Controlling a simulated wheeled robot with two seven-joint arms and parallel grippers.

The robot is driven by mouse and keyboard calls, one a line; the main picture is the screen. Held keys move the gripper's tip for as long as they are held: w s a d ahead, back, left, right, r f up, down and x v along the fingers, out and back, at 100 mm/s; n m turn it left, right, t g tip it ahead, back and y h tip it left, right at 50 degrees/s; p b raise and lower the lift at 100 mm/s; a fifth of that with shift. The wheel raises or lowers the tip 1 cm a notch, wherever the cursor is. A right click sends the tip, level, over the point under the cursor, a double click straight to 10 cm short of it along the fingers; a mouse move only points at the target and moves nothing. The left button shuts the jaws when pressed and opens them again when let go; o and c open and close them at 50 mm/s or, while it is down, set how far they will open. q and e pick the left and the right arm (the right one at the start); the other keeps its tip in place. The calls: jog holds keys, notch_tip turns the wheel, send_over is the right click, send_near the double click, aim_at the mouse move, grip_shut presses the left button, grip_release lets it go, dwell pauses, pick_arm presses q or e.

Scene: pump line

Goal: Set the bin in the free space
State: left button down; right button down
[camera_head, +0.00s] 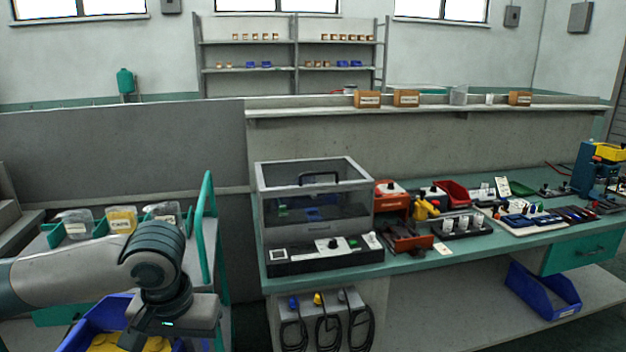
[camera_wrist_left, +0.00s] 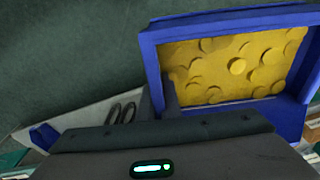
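A blue bin (camera_head: 72,335) filled with yellow round pieces is at the bottom left of the head view, beside the teal-framed cart. In the left wrist view the bin (camera_wrist_left: 152,62) fills the upper right, its contents facing the camera. My left gripper (camera_head: 150,338) is over the bin's right side in the head view. In the wrist view a dark finger-like part (camera_wrist_left: 170,92) meets the bin's near left corner. The fingertips are mostly hidden, so I cannot tell whether they are closed on the wall. My right gripper is out of view.
The cart top holds clear containers (camera_head: 122,220) with labels. A teal upright rail (camera_head: 206,225) stands at its right. The bench (camera_head: 420,262) carries a clear-lidded box (camera_head: 315,200) and several parts. Another blue bin (camera_head: 545,292) sits on the lower shelf, with bare shelf left of it.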

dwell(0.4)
pick_arm(q)
jog(key=s+f, duration=0.4)
jog(key=f, duration=0.6)
jog(key=s+f, duration=0.4)
jog(key=f, duration=0.6)
jog(key=shift+s+f, duration=0.35)
jog(key=shift+f, duration=0.05)
